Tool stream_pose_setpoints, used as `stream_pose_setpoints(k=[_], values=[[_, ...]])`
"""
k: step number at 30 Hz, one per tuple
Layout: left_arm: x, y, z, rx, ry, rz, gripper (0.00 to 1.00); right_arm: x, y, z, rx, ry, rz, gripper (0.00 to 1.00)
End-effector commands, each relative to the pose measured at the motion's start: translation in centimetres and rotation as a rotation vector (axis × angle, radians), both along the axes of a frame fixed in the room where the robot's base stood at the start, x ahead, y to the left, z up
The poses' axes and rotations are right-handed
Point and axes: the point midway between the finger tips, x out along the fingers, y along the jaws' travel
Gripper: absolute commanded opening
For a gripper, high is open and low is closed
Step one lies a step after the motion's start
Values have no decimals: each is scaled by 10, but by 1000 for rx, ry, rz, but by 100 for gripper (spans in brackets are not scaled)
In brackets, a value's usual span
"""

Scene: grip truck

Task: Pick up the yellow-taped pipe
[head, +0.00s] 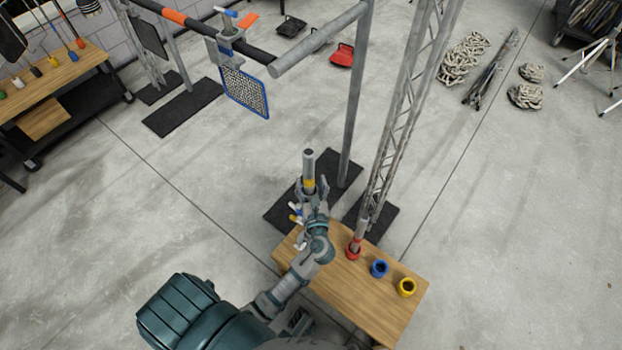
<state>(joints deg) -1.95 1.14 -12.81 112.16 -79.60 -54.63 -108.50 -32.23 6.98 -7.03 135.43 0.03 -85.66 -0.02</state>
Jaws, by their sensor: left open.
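The yellow-taped pipe (308,165) is a grey upright tube with a yellow band near its upper part. It stands at the back left end of a small wooden table (335,285). My left gripper (312,197) is open, just below the yellow band, with its fingers at the pipe; whether they touch it I cannot tell. The pipe's lower part is hidden behind the gripper and my arm. My right gripper is not in view.
Red (353,249), blue (379,268) and yellow (407,287) ring-shaped holders stand on the table. A grey lattice truss (402,110) and a metal post (356,100) rise close to the right of the pipe.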

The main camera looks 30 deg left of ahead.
Motion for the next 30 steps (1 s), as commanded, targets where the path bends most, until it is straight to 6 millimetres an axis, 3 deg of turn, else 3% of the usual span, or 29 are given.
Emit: stream_pose_setpoints(k=[9,17,30], values=[[6,9,-1,-2,-1,1,64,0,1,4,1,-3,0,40],[6,7,0,-1,-1,1,0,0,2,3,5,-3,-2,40],[6,6,8,-3,-5,-1,0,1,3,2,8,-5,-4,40]])
